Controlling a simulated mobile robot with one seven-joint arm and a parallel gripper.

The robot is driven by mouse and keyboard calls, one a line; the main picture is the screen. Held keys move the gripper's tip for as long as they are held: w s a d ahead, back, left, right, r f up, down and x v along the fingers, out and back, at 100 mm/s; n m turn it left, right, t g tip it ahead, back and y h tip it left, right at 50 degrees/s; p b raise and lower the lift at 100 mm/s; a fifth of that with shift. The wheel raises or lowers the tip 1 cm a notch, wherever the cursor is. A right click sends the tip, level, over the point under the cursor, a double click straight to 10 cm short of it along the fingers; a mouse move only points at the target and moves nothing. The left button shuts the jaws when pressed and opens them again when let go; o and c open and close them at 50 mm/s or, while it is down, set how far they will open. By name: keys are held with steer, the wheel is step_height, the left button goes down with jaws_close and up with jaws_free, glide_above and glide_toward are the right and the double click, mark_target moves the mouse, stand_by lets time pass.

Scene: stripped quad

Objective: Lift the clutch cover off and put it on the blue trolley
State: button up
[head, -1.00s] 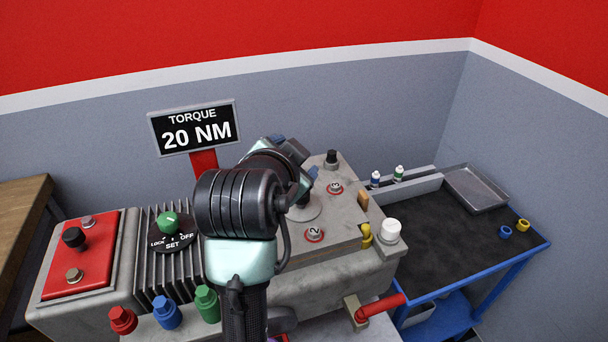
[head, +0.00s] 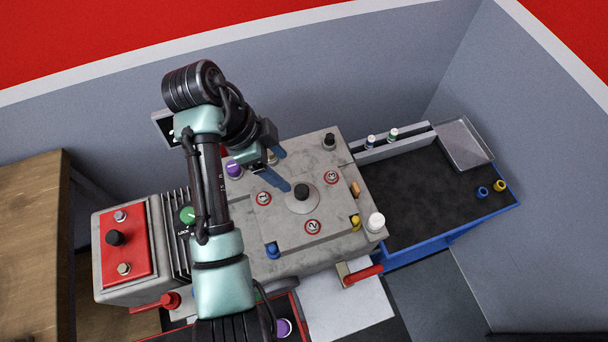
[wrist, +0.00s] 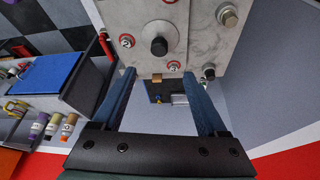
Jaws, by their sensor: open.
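A grey casing (head: 238,260) has a flat top with a low round disc (head: 297,207) carrying an upright black knob (head: 302,191), ringed by numbered bolts. I cannot tell whether the disc or a larger plate is the clutch cover. A red plate (head: 142,259) with another black knob lies at the casing's left. My gripper (head: 282,168) is open and empty, above the casing behind the central knob. In the wrist view the central knob (wrist: 158,46) shows beyond my fingers (wrist: 159,74), apart from them. The blue trolley (head: 430,262) stands right, with a dark top.
A metal tray (head: 462,145), small bottles and blue and yellow rings (head: 500,185) lie on the trolley; its middle is clear. A white cap (head: 376,222) and red handle (head: 362,275) stand at the casing's right. A wooden bench (head: 32,210) is left.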

steer(key=b, duration=0.4)
glide_above(301, 189)
steer(key=s+a, duration=0.1)
steer(key=a, duration=0.1)
step_height(301, 189, down, 5)
steer(key=shift+p+x, duration=0.45)
steer(key=shift+x, duration=0.55)
steer(key=x, duration=0.1)
steer(key=p+x, duration=0.1)
steer(key=x, duration=0.3)
steer(key=shift+w+a+f, duration=0.1)
steer(key=shift+w+a, duration=0.15)
steer(key=shift+c, duration=0.2)
jaws_close()
steer(key=shift+w, duration=0.1)
